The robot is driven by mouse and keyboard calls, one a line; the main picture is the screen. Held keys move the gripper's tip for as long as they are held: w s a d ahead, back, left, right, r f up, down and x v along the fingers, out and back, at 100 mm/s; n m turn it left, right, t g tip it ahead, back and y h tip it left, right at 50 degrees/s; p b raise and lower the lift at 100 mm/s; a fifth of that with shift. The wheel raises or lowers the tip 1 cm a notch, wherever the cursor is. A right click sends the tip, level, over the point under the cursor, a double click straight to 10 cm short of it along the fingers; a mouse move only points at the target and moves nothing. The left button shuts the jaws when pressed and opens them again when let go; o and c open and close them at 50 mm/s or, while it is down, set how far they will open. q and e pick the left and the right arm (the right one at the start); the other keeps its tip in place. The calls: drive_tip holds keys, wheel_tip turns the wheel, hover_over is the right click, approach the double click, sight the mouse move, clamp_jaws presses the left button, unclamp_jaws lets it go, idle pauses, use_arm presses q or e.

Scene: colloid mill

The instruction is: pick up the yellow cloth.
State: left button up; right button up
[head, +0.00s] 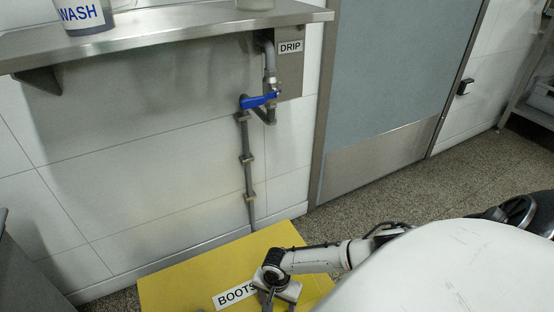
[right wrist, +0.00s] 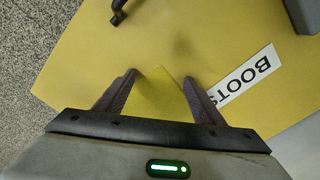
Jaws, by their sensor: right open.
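The yellow cloth (right wrist: 162,92) appears in the right wrist view as a brighter yellow patch with a pointed corner, between my fingers. It lies against a duller yellow surface of similar colour, so its full outline is hard to make out. In the head view I cannot pick it out. My right gripper (right wrist: 160,92) is open, with one finger on each side of the patch; I cannot tell whether they touch it. In the head view my right gripper (head: 268,299) is over the yellow surface, partly cut off by the lower edge. My left gripper is not in view.
The large yellow surface (head: 200,272) carries a white BOOTS label (head: 234,294). Behind it, a pipe with a blue-handled valve (head: 260,101) runs down the wall. A steel shelf (head: 180,30) holds a WASH container (head: 82,15). A grey door (head: 395,70) stands right; speckled floor is clear before it.

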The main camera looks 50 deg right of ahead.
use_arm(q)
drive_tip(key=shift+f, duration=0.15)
use_arm(e)
drive_tip(key=shift+f, duration=0.15)
clamp_jaws()
idle(0.5)
